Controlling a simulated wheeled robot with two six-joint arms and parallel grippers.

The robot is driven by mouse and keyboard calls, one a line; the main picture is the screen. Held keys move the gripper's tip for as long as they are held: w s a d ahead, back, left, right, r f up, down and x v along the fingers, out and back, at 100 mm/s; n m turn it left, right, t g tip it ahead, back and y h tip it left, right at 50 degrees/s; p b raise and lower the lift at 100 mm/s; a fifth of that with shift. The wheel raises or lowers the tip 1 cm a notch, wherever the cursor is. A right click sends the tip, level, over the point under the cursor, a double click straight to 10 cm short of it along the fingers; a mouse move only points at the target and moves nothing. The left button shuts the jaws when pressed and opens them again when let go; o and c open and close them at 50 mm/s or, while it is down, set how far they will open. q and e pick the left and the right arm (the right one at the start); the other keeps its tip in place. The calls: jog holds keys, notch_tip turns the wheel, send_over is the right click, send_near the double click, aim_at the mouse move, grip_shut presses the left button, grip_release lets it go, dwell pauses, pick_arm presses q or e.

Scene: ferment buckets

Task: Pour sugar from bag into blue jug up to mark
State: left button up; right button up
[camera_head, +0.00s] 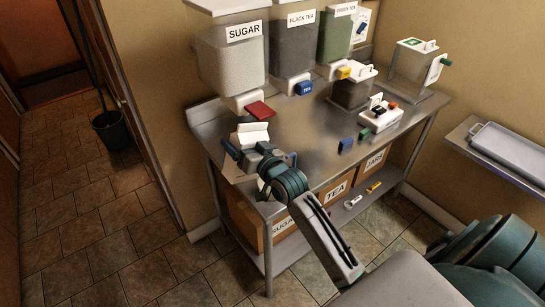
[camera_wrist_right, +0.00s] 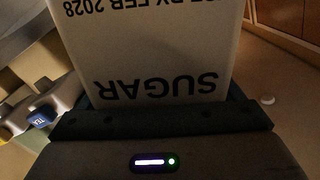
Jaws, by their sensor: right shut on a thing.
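My right gripper (camera_head: 245,157) is shut on a white sugar bag (camera_head: 253,132), over the left end of the steel table. In the right wrist view the bag (camera_wrist_right: 145,45) fills the top middle, with "SUGAR" and a date reading upside down. The gripper's dark jaw (camera_wrist_right: 160,119) crosses in front of it. The bag's opening is hidden. I cannot make out a blue jug in either view. A large clear container labelled SUGAR (camera_head: 232,66) with pale contents stands behind the bag. My left gripper is not in view.
The steel table (camera_head: 315,125) also bears black tea (camera_head: 293,52) and green tea (camera_head: 335,38) containers and a small white device (camera_head: 380,117). Labelled boxes (camera_head: 337,192) sit on its lower shelf. A black bucket (camera_head: 111,131) stands on the floor at left.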

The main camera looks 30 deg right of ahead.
aim_at(246, 146)
jog(key=shift+d+r+n+p, duration=0.15)
jog(key=shift+r+n+p, duration=0.1)
jog(key=shift+r, duration=0.35)
jog(key=shift+d+r+n+p, duration=0.1)
jog(key=shift+r+n, duration=0.15)
jog(key=shift+r, duration=0.35)
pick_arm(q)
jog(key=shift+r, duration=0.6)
pick_arm(e)
jog(key=shift+f, duration=0.15)
jog(key=shift+s+a+n, duration=0.25)
jog(key=shift+s+n, duration=0.1)
jog(key=shift+n, duration=0.05)
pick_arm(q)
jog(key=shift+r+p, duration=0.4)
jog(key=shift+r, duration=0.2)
pick_arm(e)
jog(key=shift+s+a+r+n, duration=0.25)
jog(key=shift+s+a+n, duration=0.15)
jog(key=shift+s, duration=0.2)
jog(key=shift+s+a+r+n, duration=0.25)
jog(key=shift+s+n, duration=0.15)
jog(key=shift+s, duration=0.2)
jog(key=shift+s+a+r+n, duration=0.25)
jog(key=shift+s+a+n, duration=0.15)
jog(key=shift+s, duration=0.2)
